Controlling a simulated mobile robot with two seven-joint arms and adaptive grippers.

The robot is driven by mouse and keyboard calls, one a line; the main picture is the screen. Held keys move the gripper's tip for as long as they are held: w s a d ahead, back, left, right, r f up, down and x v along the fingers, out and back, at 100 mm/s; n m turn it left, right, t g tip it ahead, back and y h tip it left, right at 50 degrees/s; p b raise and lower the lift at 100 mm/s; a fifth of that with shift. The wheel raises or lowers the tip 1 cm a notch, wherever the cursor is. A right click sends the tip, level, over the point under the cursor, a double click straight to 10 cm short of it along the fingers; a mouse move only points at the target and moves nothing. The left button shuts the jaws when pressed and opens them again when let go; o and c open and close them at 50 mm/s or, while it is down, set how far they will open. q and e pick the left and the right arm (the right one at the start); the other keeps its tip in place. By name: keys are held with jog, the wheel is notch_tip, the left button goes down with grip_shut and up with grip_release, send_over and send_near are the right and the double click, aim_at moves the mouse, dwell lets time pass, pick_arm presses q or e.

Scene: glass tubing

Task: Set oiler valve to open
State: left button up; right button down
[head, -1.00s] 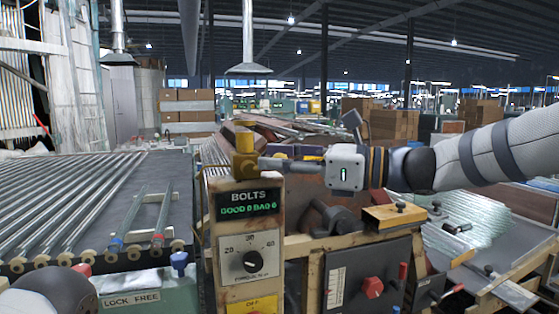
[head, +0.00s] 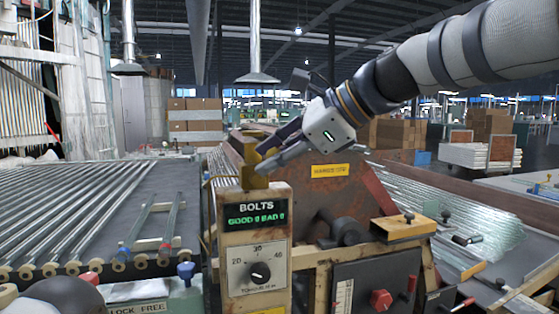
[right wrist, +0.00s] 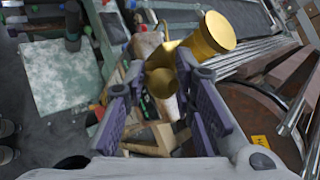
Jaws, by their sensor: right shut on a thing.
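The brass oiler (head: 254,179) stands on top of the post with the BOLTS panel, in the head view's middle. Its brass cylinder also shows in the right wrist view (right wrist: 212,36), with a smaller brass part running down between my fingers. My right gripper (head: 268,164) comes down from the upper right and is shut on the oiler valve. In the right wrist view its purple fingers (right wrist: 162,100) lie on either side of the brass part. The fingers hide part of the valve, and I cannot tell its setting.
The BOLTS panel (head: 257,214) with a dial sits right below the oiler. A rusty metal housing (head: 335,190) stands close on the right. Rollers with glass tubes (head: 70,215) lie at left; more tubing (head: 455,225) lies at right.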

jog(key=shift+s+a+r+n+t+h, duration=0.15)
jog(key=shift+a+r+n+h, duration=0.25)
jog(key=shift+h, duration=0.4)
jog(key=shift+a+r+n+t+h, duration=0.3)
jog(key=shift+n+h, duration=0.1)
jog(key=shift+h, duration=0.4)
jog(key=c, duration=1.4)
grip_release()
jog(key=shift+c, duration=0.2)
jog(key=shift+f, duration=0.1)
jog(key=shift+f, duration=0.2)
jog(key=v, duration=0.8)
jog(key=shift+r, duration=0.2)
